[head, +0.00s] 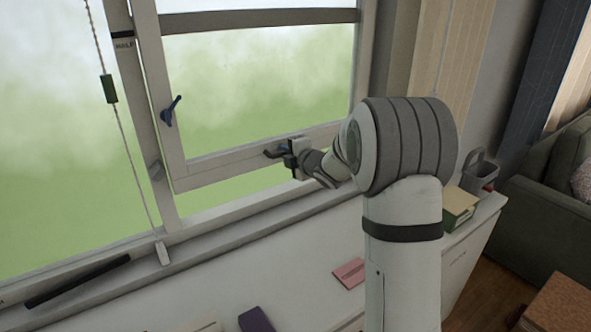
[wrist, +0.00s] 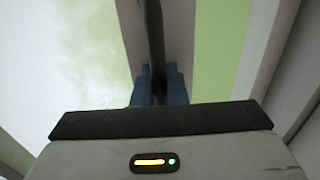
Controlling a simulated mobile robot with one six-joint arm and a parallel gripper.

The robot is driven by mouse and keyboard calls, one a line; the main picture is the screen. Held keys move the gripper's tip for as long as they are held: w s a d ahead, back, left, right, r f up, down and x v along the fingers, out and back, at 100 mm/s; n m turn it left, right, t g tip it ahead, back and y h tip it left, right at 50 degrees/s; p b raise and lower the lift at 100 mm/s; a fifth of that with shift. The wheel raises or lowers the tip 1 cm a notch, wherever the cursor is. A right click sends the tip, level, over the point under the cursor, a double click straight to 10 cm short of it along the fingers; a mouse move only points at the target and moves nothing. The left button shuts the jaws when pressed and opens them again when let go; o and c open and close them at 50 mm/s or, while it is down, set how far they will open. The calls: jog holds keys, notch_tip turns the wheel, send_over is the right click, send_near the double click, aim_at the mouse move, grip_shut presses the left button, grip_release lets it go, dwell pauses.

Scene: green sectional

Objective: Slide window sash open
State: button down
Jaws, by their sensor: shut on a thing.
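The window sash (head: 230,168) is a pale framed pane in the upper middle of the head view, its bottom rail above the lower frame with green view showing beneath. A dark handle (wrist: 152,40) on the sash's bottom rail runs up between the blue fingers in the wrist view. My gripper (head: 281,151) is at the bottom rail, shut on this handle. In the wrist view my gripper (wrist: 160,85) also shows with the handle between its fingers. A blue latch (head: 170,111) sits on the sash's left stile. My arm hides the sash's lower right corner.
A pull cord with a green toggle (head: 109,88) hangs at the left. A dark bar (head: 78,282) lies on the sill. A pink book (head: 349,273), a purple book (head: 256,320) and a grey caddy (head: 480,172) are below and right. A green sofa (head: 548,205) stands far right.

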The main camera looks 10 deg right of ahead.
aim_at(278, 136)
notch_tip(278, 136, up, 5)
jog(key=shift+f+p, duration=0.2)
jog(key=shift+p, duration=0.35)
jog(key=c, duration=1.5)
grip_release()
jog(key=shift+d+f, duration=0.1)
jog(key=shift+f, duration=0.05)
jog(key=shift+c, duration=0.2)
jog(key=b+v, duration=0.2)
jog(key=v, duration=0.5)
jog(key=shift+s, duration=0.4)
jog(key=shift+d, duration=0.1)
